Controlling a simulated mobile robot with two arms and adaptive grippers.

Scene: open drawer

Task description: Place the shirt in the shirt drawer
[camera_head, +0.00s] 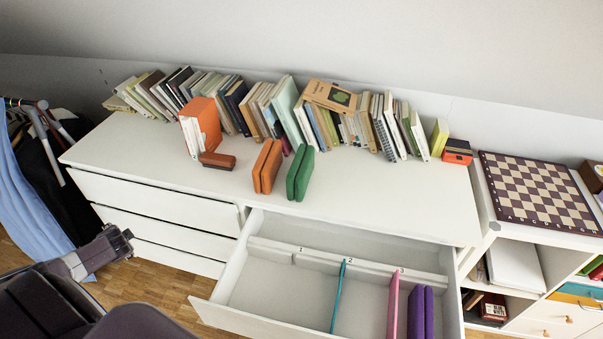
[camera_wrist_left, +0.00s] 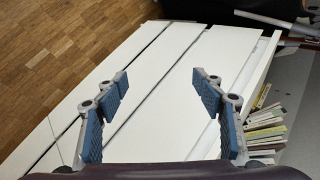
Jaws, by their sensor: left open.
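An orange folded piece (camera_head: 267,166) and a green folded piece (camera_head: 300,173), likely folded shirts, stand upright side by side on the white dresser top (camera_head: 370,200). A purple folded piece (camera_head: 421,312) stands in the open drawer (camera_head: 235,318), right of the pink divider (camera_head: 392,305). A teal divider (camera_head: 338,295) stands further left; labels 1, 2 and 3 mark the drawer's back. My left gripper (camera_head: 122,240) is left of the dresser front, away from the folded pieces. The left wrist view shows the left gripper (camera_wrist_left: 160,88) open and empty, facing the closed drawer fronts. My right gripper is not in view.
A row of books (camera_head: 290,110) lines the back of the dresser, with an orange box (camera_head: 205,122) and a small brown object (camera_head: 217,160) in front. A chessboard (camera_head: 540,190) lies on the right cabinet. Hanging clothes (camera_head: 35,205) are at left.

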